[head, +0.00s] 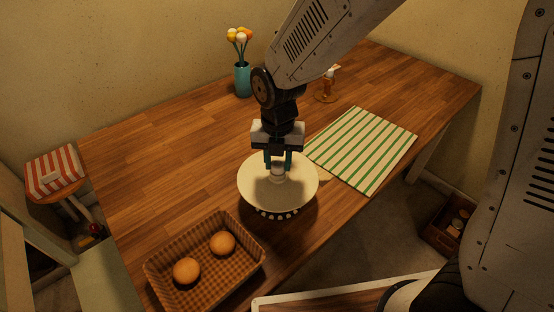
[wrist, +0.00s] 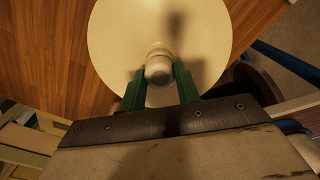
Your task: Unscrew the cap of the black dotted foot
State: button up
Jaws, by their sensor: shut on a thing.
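A lamp stands near the table's front edge. Its wide cream shade (head: 252,186) hides most of the foot below it. A strip of the black foot with white dots (head: 277,214) shows under the shade's front rim. A small pale cap (head: 278,173) sits at the centre of the shade's top. My gripper (head: 278,162) points straight down from above and is shut on the cap. In the wrist view the green fingers of my gripper (wrist: 160,80) stand on either side of the round cap (wrist: 158,66), with the shade (wrist: 115,35) spread out behind it.
A wicker basket (head: 160,262) with two round brown things is at the front left. A green-striped cloth (head: 362,148) lies to the right of the lamp. A teal vase of flowers (head: 242,80) and an amber dispenser (head: 326,90) stand behind. The table's left middle is clear.

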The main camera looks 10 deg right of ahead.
jog(key=n, duration=0.3)
jog(key=shift+n, duration=0.4)
jog(key=o, duration=0.9)
jog(key=shift+c, duration=0.2)
jog(key=m, duration=0.5)
jog(key=shift+m, duration=0.4)
jog(key=m, duration=0.6)
jog(key=shift+m, duration=0.3)
jog(key=m, duration=1.2)
